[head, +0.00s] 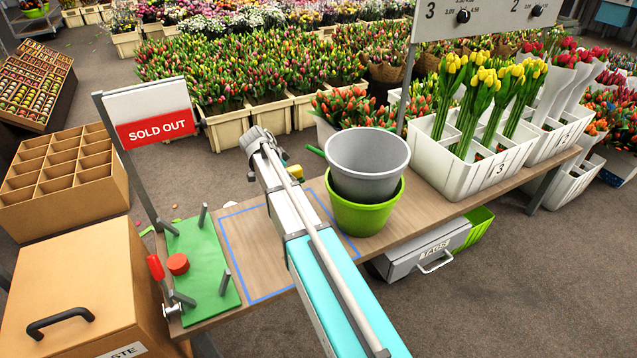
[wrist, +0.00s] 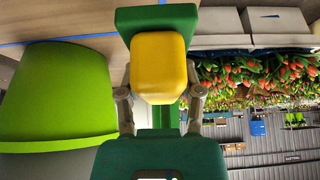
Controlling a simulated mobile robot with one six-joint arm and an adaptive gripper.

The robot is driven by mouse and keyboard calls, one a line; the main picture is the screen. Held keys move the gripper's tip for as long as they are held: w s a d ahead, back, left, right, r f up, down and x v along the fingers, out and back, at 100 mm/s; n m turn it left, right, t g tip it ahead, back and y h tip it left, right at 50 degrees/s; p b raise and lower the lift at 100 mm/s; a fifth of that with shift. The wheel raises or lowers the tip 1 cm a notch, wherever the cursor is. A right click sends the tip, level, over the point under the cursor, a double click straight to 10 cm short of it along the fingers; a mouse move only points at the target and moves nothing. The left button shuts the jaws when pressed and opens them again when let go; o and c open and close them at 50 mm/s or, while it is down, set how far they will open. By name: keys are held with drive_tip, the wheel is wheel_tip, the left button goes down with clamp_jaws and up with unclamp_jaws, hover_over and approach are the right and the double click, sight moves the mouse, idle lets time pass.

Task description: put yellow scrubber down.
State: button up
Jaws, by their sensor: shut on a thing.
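The yellow scrubber (wrist: 160,68) is a rounded yellow block in the middle of the wrist view. My gripper (wrist: 160,88) is shut on it, with grey finger links at both sides. Green parts show beyond and below the block. In the head view, only a small yellow piece of the scrubber (head: 296,171) shows beside the end of my arm. My gripper (head: 290,163) is mostly hidden there by my arm. It is above the wooden table (head: 245,245), left of the stacked buckets. I cannot tell its exact height over the tabletop.
A grey bucket (head: 368,180) sits in a green bucket (head: 365,214), close to my gripper. A blue-taped outline (head: 229,214) marks bare tabletop. A green pegged board (head: 203,255) is at left, white tulip crates (head: 480,181) at right. The SOLD OUT sign (head: 155,113) stands behind.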

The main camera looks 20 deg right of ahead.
drive_tip(key=d+f, duration=0.1)
drive_tip(key=d+f+b, duration=0.1)
drive_tip(key=d, duration=0.1)
drive_tip(key=d+f+b, duration=0.1)
drive_tip(key=d, duration=0.1)
drive_tip(key=shift+w+d, duration=0.15)
drive_tip(key=shift+d, duration=0.4)
drive_tip(key=shift+w+d+f+b, duration=0.1)
drive_tip(key=shift+d+f+b, duration=0.7)
drive_tip(key=shift+d, duration=0.2)
drive_tip(key=shift+d+f+b, duration=0.65)
drive_tip(key=shift+d+b, duration=0.15)
drive_tip(key=shift+d, duration=0.15)
drive_tip(key=shift+f, duration=0.15)
drive_tip(key=o, duration=1.1)
